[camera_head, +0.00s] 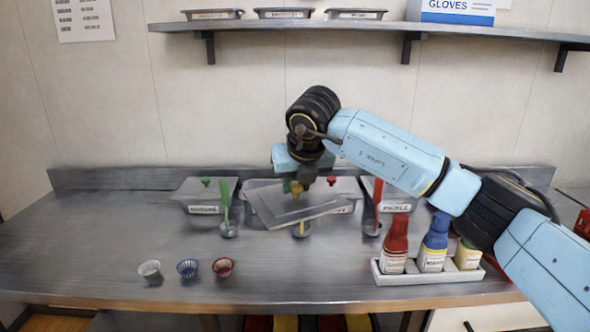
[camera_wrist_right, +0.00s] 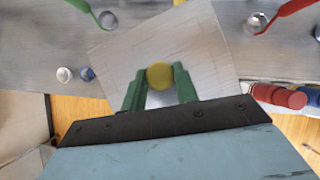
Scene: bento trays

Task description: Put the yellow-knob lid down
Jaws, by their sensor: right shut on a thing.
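My right gripper (camera_head: 296,184) is shut on the yellow knob (camera_wrist_right: 160,76) of a flat grey lid (camera_head: 275,207). In the right wrist view the green fingers stand on both sides of the knob, with the lid (camera_wrist_right: 130,62) turned askew beneath. In the head view the lid hangs tilted above the counter, over the middle of the container row. It covers much of the middle container and part of the yellow ladle (camera_head: 300,231). Whether it touches anything below cannot be told. My left gripper is not in view.
A green-knob container (camera_head: 203,208) stands left, the pickle container (camera_head: 397,208) right. A red knob (camera_head: 332,181) shows behind the lid. Green (camera_head: 226,208) and red (camera_head: 376,205) ladles flank it. Three cups (camera_head: 187,268) and a bottle caddy (camera_head: 425,277) stand in front; the counter between them is clear.

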